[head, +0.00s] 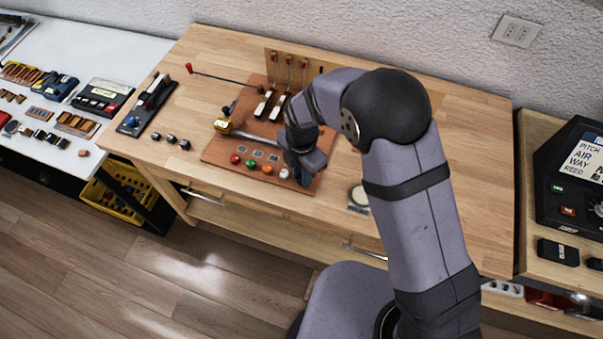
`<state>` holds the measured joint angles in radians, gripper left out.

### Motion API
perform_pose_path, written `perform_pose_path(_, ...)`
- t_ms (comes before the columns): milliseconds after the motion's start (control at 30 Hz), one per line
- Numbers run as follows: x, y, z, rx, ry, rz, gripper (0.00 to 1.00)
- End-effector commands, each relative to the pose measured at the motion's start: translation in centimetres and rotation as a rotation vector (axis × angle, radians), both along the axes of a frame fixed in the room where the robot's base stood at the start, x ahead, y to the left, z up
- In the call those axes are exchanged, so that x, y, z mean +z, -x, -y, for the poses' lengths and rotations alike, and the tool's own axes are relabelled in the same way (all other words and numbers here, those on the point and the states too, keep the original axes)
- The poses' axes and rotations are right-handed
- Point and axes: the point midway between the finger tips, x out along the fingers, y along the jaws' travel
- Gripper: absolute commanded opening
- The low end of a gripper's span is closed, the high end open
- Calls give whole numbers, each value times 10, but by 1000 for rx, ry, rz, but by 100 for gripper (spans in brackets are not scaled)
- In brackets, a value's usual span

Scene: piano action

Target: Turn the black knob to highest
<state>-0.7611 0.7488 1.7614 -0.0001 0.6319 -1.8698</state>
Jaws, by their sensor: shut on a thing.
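My gripper (304,177) is at the front right corner of the reddish-brown board (222,150) on the wooden bench. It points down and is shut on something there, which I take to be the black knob. The knob itself is hidden behind my gripper and wrist, so its setting cannot be read. A row of coloured buttons runs along the board's front edge: red (235,159), green (251,163), orange (267,169) and white (284,173). The white one is just left of my gripper.
Behind the buttons lies a metal bar with a yellow block (222,126). Upright red-tipped levers (288,62) stand at the board's back. A red-ended rod (190,68) is at the back left. A round pale item (359,195) lies to the right. The bench's right side is mostly clear.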

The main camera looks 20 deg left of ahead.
Motion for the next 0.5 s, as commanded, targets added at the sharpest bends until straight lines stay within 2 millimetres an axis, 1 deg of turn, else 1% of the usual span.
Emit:
perform_pose_path(267, 0, 0, 0, -223, -1, 1, 0)
perform_pose_path(500, 0, -1, 0, -451, -2, 1, 0)
